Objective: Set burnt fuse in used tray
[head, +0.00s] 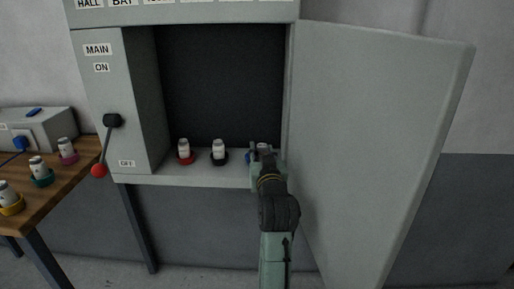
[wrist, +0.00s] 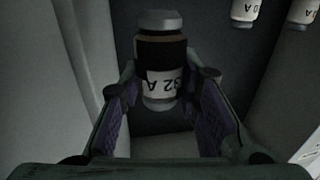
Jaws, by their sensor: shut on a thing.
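My gripper (wrist: 160,95) is shut on a fuse (wrist: 162,83) in the wrist view. The fuse has grey metal end caps, a white label reading "32 A" and a wide dark, scorched-looking band. In the head view my gripper (head: 264,152) is at the right end of the cabinet shelf, mostly hiding the fuse. A bit of blue shows beside the gripper's left side, perhaps a holder. I cannot tell whether the fuse is clear of it. No used tray can be made out in either view.
Two white fuses stand on the cabinet shelf (head: 213,182), in a red holder (head: 186,159) and a black holder (head: 219,159). The cabinet door (head: 375,130) is open at right. A lever (head: 107,140) is at left. The wooden table (head: 62,188) holds fuses in coloured holders and a grey box (head: 45,125).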

